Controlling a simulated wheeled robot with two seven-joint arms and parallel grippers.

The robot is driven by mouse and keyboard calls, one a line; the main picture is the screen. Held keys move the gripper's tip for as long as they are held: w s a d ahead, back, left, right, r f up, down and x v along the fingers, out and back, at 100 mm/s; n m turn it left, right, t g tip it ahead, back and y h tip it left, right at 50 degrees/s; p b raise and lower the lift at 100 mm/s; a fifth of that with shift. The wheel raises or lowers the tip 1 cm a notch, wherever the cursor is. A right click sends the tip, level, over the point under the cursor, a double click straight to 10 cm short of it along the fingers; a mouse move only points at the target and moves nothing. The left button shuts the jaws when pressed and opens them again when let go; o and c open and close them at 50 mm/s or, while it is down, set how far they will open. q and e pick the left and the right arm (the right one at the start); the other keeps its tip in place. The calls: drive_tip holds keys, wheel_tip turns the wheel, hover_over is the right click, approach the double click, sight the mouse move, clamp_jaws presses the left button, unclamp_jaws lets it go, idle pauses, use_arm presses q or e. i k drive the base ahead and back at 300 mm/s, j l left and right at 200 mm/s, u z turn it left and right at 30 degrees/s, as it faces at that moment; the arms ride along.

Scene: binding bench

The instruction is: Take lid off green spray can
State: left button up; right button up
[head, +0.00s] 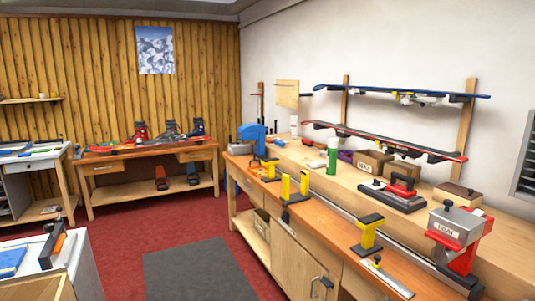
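A green spray can (331,160) stands upright on the raised back part of the wooden workbench (303,226) along the right wall. Its top end is pale and looks like a lid (332,142) seated on the can. The can is small in the view, so the lid's edge is not clear. Neither of my grippers shows in the head view.
Brown boxes (372,163) stand right of the can. Yellow vises (369,232) line the bench's front edge. A red-and-grey device (457,231) sits at the near right. A dark mat (186,270) lies on the open red floor. Another bench (147,154) stands at the back.

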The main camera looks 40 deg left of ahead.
sight(333, 143)
drive_tip(key=u, duration=1)
drive_tip(key=i+j+u, duration=0.15)
drive_tip(key=u, duration=0.3)
drive_tip(key=i+u, duration=0.25)
drive_tip(key=u, duration=0.2)
drive_tip(key=i, duration=2.5)
drive_tip(key=i+z, duration=0.1)
drive_tip(key=i, duration=0.4)
drive_tip(key=i+j+z, duration=0.15)
drive_tip(key=i, duration=0.35)
drive_tip(key=i+j+z, duration=0.1)
drive_tip(key=i, duration=0.4)
drive_tip(key=i+j+z, duration=0.15)
drive_tip(key=i, duration=0.3)
